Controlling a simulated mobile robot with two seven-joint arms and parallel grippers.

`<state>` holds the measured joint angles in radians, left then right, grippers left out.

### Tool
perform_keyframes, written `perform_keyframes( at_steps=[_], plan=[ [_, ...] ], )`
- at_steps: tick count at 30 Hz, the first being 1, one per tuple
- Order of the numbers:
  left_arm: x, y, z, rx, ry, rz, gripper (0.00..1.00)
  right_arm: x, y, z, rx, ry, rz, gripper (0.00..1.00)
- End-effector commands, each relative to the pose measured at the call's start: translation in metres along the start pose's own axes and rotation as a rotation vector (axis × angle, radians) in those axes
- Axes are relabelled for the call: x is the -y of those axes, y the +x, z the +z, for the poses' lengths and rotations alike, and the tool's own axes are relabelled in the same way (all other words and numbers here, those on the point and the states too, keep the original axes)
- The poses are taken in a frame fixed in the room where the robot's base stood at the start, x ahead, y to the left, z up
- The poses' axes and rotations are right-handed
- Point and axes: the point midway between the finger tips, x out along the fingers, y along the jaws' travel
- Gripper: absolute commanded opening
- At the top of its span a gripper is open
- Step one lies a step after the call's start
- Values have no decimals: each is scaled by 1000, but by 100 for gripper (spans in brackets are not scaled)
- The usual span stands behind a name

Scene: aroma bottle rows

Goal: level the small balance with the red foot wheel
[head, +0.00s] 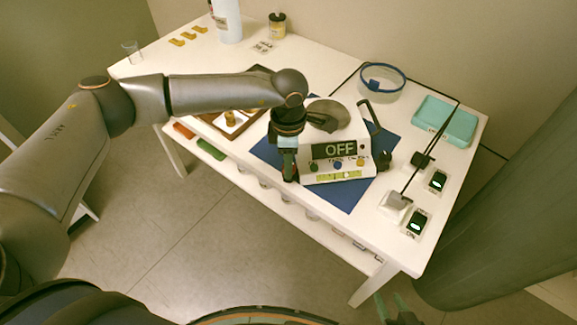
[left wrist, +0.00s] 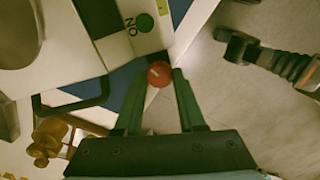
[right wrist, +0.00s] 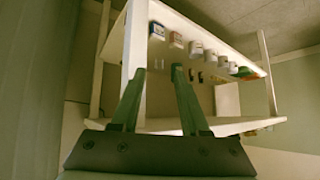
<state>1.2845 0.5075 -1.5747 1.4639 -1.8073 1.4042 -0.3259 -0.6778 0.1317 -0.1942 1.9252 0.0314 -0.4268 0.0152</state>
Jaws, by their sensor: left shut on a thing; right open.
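The small white balance (head: 341,152) stands on a blue mat (head: 348,196); its display reads OFF. A yellow-green level vial (head: 345,175) is on its front; the bubble is too small to place surely. My left gripper (head: 290,172) points down at the balance's front left corner and hides the red foot wheel in the head view. In the left wrist view the red foot wheel (left wrist: 160,73) sits between the fingertips, which are shut on it. My right gripper (head: 392,306) is open and empty, low in front of the table, and it also shows in the right wrist view (right wrist: 155,80).
A wooden tray (head: 258,113) lies left of the balance. Right of it are a teal box (head: 444,121), a blue-rimmed round dish (head: 383,79), and two switches (head: 438,181) with cables. A white bottle (head: 228,22) stands at the back. Below is a shelf with several items.

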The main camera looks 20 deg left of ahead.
Motion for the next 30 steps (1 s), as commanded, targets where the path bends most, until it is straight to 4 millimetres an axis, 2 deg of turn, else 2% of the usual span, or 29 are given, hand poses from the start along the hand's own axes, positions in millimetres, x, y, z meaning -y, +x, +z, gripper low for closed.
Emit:
perform_keyframes(
  at_steps=[10, 18, 30],
  plan=[
    [0, 3, 2, 4, 331, 2, 0, 14, 23, -4, -24, -8, -39, 45],
    [0, 3, 2, 4, 585, 2, 0, 24, 34, 3, -16, -17, -65, 45],
    [0, 1, 2, 4, 890, 2, 0, 21, 46, 5, -34, -27, -64, 45]
  ],
)
